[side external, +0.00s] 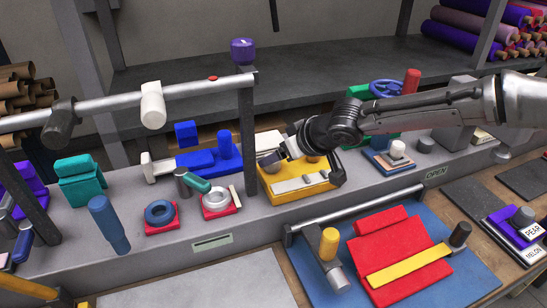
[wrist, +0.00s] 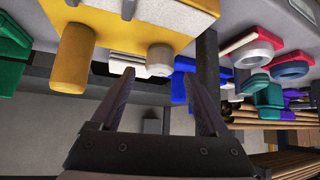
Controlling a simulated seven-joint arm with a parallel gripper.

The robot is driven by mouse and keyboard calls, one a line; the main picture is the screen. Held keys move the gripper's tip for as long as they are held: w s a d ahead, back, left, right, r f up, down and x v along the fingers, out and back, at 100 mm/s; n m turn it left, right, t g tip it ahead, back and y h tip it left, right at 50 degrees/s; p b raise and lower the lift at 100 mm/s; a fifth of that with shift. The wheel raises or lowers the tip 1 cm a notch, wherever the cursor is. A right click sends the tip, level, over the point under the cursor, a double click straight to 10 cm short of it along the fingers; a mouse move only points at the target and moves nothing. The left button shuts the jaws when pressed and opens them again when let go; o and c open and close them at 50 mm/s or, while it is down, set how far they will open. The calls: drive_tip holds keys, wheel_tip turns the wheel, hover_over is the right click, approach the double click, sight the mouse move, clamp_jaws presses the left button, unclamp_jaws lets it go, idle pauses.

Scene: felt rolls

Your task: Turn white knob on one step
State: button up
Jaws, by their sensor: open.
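My gripper (side external: 311,166) is open over the yellow block (side external: 297,197), which carries a pale grey plate on its front. In the wrist view my gripper (wrist: 158,76) shows two dark fingers spread apart, with nothing held between them. A whitish round knob (wrist: 160,58) appears just beyond the gap between the fingertips, beside the yellow block (wrist: 128,38). Contact between fingers and knob cannot be made out. A yellow cylinder (wrist: 77,57) sticks out left of the fingers. Other white knob-like parts are a white cylinder on the rail (side external: 152,105) and one on a blue-grey base (side external: 397,149).
A blue block (side external: 200,158) with a cylinder stands left of the yellow one. Red bases with rings (side external: 217,203) sit in front of it. A post (side external: 247,140) and rail (side external: 100,107) rise close by. A red panel with a yellow bar (side external: 409,266) lies in front.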

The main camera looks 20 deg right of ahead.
drive_tip(key=v, duration=0.9)
drive_tip(key=shift+s+r, duration=0.15)
drive_tip(key=shift+s, duration=0.05)
drive_tip(key=shift+d, duration=0.15)
drive_tip(key=d+r+m+t+h, duration=0.1)
drive_tip(key=d+r+m+t, duration=0.1)
drive_tip(key=d+r, duration=0.7)
drive_tip(key=s+d+r+m+h, duration=0.2)
drive_tip(key=s+d+m, duration=0.1)
drive_tip(key=s+d, duration=0.95)
drive_tip(key=s+d+f+g, duration=0.2)
drive_tip(key=s+f, duration=0.4)
drive_tip(key=s, duration=0.3)
drive_tip(key=s+d+f+n+g, duration=0.1)
drive_tip(key=s+d+f+g, duration=0.1)
drive_tip(key=s+f, duration=0.4)
drive_tip(key=s+g, duration=0.1)
drive_tip(key=s, duration=0.2)
drive_tip(key=shift+s+d+f+n, duration=0.15)
drive_tip(key=shift+d+f+n, duration=0.15)
drive_tip(key=shift+f, duration=0.1)
